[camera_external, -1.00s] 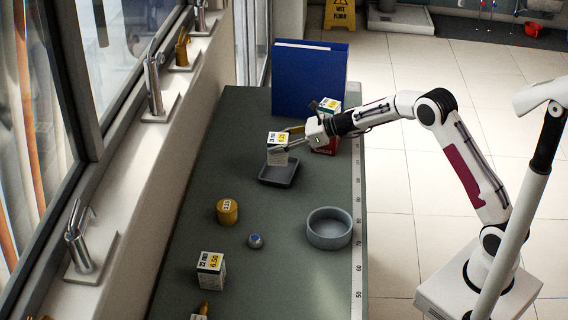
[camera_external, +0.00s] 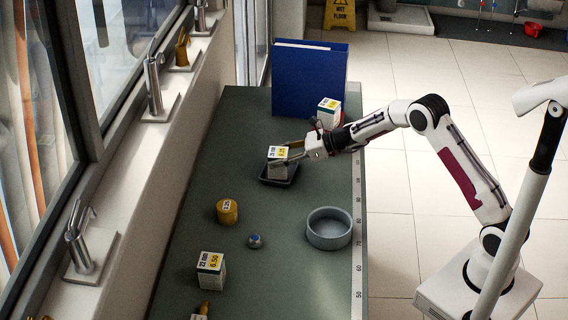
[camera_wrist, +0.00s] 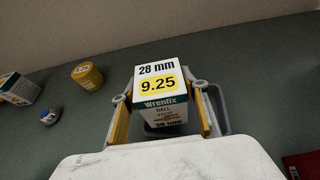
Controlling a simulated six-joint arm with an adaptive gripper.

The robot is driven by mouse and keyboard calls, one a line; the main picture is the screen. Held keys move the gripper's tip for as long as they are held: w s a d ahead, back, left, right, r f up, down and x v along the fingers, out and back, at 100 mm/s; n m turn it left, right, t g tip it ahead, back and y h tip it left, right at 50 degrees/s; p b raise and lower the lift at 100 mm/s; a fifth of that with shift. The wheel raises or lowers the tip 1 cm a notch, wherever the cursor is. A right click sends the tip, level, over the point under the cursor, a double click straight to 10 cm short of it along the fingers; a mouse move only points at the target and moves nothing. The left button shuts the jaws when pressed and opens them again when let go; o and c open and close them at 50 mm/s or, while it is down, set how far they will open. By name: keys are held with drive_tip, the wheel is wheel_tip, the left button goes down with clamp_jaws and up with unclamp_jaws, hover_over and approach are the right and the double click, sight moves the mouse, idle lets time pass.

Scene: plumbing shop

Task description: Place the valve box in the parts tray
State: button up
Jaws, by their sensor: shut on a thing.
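The valve box (camera_external: 277,163) is a small white carton with a yellow price label, upright in my gripper (camera_external: 290,152).
A blue binder (camera_external: 310,80) and a red-and-white box (camera_external: 329,108) stand behind. A yellow tin (camera_external: 227,211), a small ball (camera_external: 255,241), a round grey bowl (camera_external: 329,229) and another valve carton (camera_external: 211,270) stand nearer. The bench (camera_external: 270,285) is clear between them.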

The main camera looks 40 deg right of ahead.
drive_tip(key=shift+f, duration=0.4)
drive_tip(key=shift+f, duration=0.55)
drive_tip(key=o, duration=1.5)
drive_tip(key=shift+f, duration=0.1)
drive_tip(key=shift+r, duration=0.5)
drive_tip(key=shift+s+d+r, duration=0.15)
drive_tip(key=shift+d+r, duration=0.05)
drive_tip(key=v, duration=1.1)
drive_tip(key=shift+s+d, duration=0.2)
drive_tip(key=shift+s, duration=0.05)
